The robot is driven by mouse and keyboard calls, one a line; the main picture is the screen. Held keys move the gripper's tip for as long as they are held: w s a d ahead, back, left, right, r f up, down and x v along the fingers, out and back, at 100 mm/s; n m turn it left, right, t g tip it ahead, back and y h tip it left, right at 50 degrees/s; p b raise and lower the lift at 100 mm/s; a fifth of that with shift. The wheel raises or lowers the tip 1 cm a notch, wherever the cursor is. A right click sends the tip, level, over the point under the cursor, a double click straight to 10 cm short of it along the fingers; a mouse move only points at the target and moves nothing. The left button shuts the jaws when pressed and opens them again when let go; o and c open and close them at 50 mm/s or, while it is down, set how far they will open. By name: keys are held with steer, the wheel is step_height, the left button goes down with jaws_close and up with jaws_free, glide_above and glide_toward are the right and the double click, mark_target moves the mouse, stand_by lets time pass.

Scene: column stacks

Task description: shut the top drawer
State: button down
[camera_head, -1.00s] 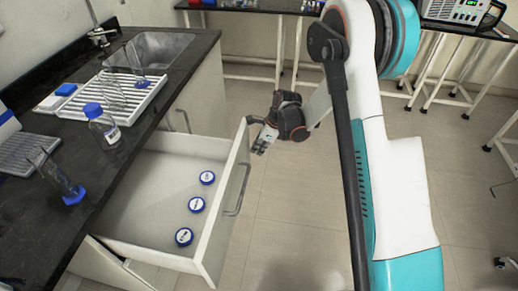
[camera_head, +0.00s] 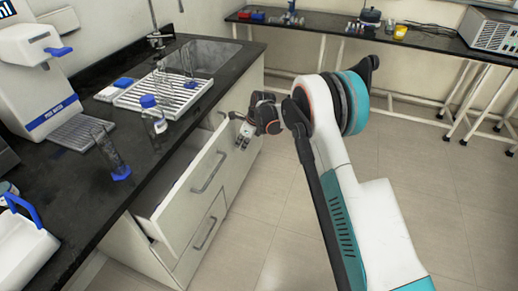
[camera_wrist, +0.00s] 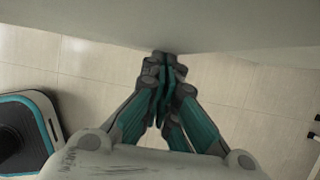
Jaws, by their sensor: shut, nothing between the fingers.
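The top drawer (camera_head: 188,202) is partly open, its white front standing out from the cabinet under the black counter. A narrow strip of its inside shows behind the front; most of the inside is hidden by the counter. The bar handle (camera_head: 208,172) is on the outer face. My gripper (camera_head: 241,141) is shut and empty at the far end of the drawer front, away from the handle. In the wrist view, my closed fingertips (camera_wrist: 163,58) meet or nearly meet a pale panel (camera_wrist: 200,25), likely the drawer front; contact is not certain.
A lower drawer (camera_head: 203,240) below looks closed. On the counter stand a blue-capped bottle (camera_head: 153,115), a glass cylinder (camera_head: 112,153), a white rack (camera_head: 165,92) and a sink (camera_head: 205,58). The tiled floor (camera_head: 290,220) right of the cabinet is clear.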

steer(key=a, duration=0.2)
steer(key=w+a, duration=0.1)
steer(key=a, duration=0.1)
steer(key=w+a, duration=0.1)
steer(key=a, duration=0.1)
steer(key=shift+w+a, duration=0.15)
